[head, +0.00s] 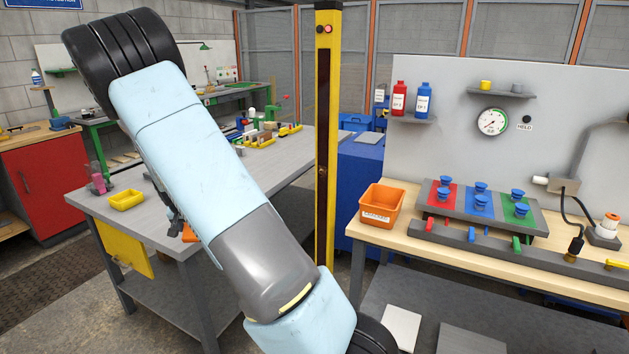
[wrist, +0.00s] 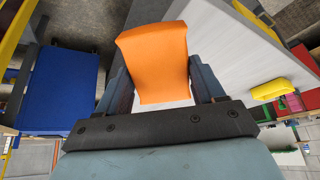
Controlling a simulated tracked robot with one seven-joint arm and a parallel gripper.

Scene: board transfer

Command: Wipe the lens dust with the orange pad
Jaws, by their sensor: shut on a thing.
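The orange pad (wrist: 155,55) is between the fingers of my gripper (wrist: 160,82), which is shut on it. In the head view only a small bit of the orange pad (head: 189,234) shows beside my arm; the arm hides most of my gripper. A yellow post (head: 339,60) stands upright right of my gripper, with a long dark lens strip (head: 323,120) down its face. The pad is apart from the strip. My forearm covers the post's lower end. I cannot clearly make out dust on the strip.
A grey table (head: 215,185) with a yellow tray (head: 127,199) stands left of the post. A blue cabinet (head: 362,180) is behind it. A wooden bench (head: 420,245) at right holds an orange bin (head: 382,205) and a board of blue knobs.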

